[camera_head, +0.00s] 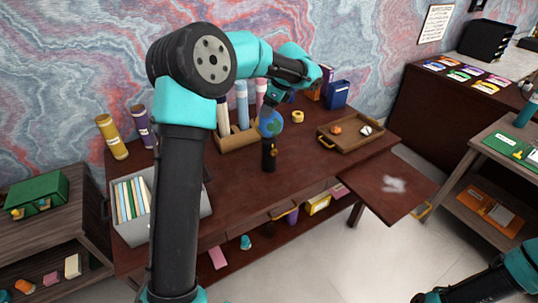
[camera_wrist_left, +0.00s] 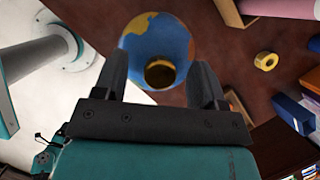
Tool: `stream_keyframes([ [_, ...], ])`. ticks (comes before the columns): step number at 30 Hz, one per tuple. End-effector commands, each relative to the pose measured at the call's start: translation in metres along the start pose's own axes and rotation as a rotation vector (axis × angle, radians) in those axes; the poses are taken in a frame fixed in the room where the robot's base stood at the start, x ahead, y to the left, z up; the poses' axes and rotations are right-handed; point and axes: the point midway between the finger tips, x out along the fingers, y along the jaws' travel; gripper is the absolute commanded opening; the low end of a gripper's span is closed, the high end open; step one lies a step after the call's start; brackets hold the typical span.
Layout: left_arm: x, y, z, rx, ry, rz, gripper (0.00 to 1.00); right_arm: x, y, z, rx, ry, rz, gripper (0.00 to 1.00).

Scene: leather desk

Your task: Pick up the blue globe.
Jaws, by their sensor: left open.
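The blue globe (camera_head: 270,123), with yellow-green land patches, is on the brown desk (camera_head: 315,180) near its middle. A dark upright piece (camera_head: 268,158) with a gold spot shows just below it; I cannot tell whether it is the globe's stand. My left gripper (camera_head: 269,107) is over the globe's top, partly hiding it. In the left wrist view, the open fingers (camera_wrist_left: 161,75) point toward the globe (camera_wrist_left: 180,38), one on each side of its lower part, with a gold ring between them. I cannot tell whether they touch it. My right gripper is not in view.
A wooden organiser (camera_head: 238,137) with rolled tubes stands behind and left of the globe. A yellow tape roll (camera_head: 298,117) and a blue box (camera_head: 338,95) are behind right. A wooden tray (camera_head: 328,143) lies right. A white book bin (camera_head: 202,209) stands front left. The desk's front middle is clear.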

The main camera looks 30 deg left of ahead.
Motion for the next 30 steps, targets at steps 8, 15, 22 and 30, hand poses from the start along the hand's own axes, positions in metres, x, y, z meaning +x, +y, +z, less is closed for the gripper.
stream_keyframes([
  [8,-0.0003,0.0001,0.0002,0.0,0.0,0.0,0.64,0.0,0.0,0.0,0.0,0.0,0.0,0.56],
  [15,-0.0003,0.0001,0.0002,0.0,0.0,0.0,0.41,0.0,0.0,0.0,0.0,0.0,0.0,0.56],
  [22,0.0002,0.0002,0.0,0.0,0.0,0.001,0.19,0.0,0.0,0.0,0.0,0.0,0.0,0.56],
  [30,0.0013,0.0004,-0.0006,0.001,0.0,0.003,0.0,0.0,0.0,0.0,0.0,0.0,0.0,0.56],
])
